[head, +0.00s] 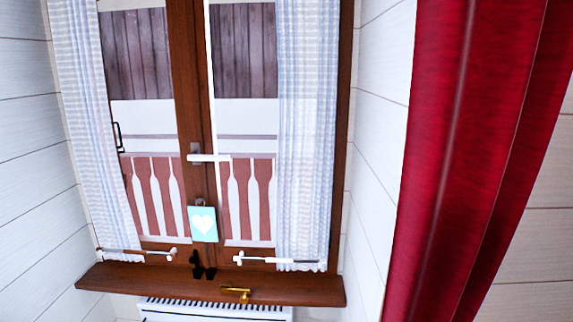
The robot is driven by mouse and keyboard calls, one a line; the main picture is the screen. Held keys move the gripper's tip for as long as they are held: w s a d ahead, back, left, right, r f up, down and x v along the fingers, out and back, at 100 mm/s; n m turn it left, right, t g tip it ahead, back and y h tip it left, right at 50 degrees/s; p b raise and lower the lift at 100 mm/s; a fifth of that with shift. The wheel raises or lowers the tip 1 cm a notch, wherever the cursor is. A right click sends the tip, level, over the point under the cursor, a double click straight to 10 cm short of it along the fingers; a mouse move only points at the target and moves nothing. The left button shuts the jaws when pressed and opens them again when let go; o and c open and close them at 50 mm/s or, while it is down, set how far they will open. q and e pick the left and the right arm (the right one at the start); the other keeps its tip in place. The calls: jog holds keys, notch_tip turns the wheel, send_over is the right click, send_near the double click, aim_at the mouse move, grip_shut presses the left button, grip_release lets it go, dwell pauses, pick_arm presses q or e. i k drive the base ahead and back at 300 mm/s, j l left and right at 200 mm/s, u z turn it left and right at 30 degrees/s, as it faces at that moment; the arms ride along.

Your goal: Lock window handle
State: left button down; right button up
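The window handle (209,157) is a pale lever on a grey plate, on the brown wooden middle post of the window (188,95). Its lever lies roughly horizontal and points right. A narrow bright strip runs along the right side of the post's upper part; I cannot tell whether the sash is fully closed. Neither of my grippers is in view.
A turquoise card with a white heart (203,224) hangs below the handle. Pale curtains (308,130) flank the panes. The wooden sill (140,280) holds a small black object (203,266) and a gold object (236,293). A radiator (215,311) is below; a red curtain (465,150) hangs right.

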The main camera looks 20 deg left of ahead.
aim_at(195, 156)
jog(key=j+u, duration=0.2)
jog(key=u, duration=0.9)
